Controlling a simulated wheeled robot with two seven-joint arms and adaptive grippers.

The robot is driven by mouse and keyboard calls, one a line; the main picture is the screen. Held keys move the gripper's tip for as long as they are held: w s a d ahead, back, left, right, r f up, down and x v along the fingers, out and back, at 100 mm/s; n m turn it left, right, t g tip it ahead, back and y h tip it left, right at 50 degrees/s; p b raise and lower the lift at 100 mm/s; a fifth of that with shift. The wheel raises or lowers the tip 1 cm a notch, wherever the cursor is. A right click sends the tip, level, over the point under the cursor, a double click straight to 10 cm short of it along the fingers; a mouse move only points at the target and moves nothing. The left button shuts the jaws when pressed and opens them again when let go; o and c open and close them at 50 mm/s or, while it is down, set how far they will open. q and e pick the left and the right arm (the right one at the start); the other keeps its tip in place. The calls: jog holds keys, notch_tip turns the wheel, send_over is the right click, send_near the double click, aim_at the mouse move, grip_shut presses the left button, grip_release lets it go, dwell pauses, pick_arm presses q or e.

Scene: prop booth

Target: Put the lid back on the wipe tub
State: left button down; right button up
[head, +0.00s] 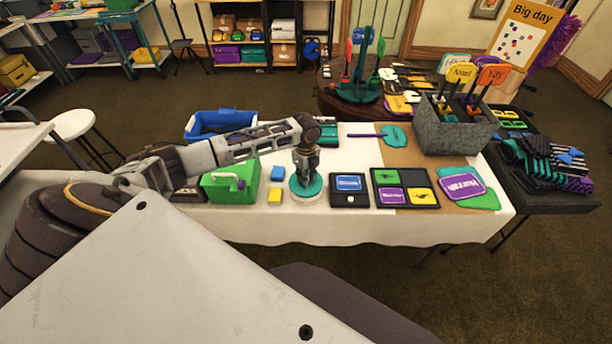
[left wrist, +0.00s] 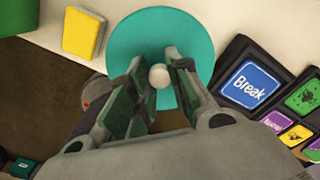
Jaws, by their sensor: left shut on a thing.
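The round teal lid (head: 316,190) is at the front middle of the white-covered table. Its pale round knob (left wrist: 159,76) shows in the left wrist view, with the teal disc (left wrist: 128,40) around it. My left gripper (head: 306,170) points down over the lid and is shut on the knob, one finger on each side. A white rim, apparently the wipe tub (head: 303,199), shows just under the lid's front edge. The lid hides the tub's opening, and I cannot tell whether the lid rests fully on it. My right gripper is not in view.
A blue block (head: 278,173) and a yellow block (head: 275,196) lie left of the lid, with a green caddy (head: 218,190) beyond. A black tray with a blue card (head: 349,184) is close on the right. A blue bin (head: 205,133) stands behind my left forearm.

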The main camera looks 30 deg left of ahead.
pick_arm(q)
jog(key=shift+p, duration=0.4)
dwell(0.8)
jog(key=shift+f+p, duration=0.15)
jog(key=shift+p, duration=0.25)
dwell(1.2)
dwell(0.5)
jog(key=shift+p, duration=0.45)
dwell(0.7)
jog(key=c, duration=1.3)
grip_release()
jog(key=shift+o, duration=0.2)
jog(key=o, duration=0.5)
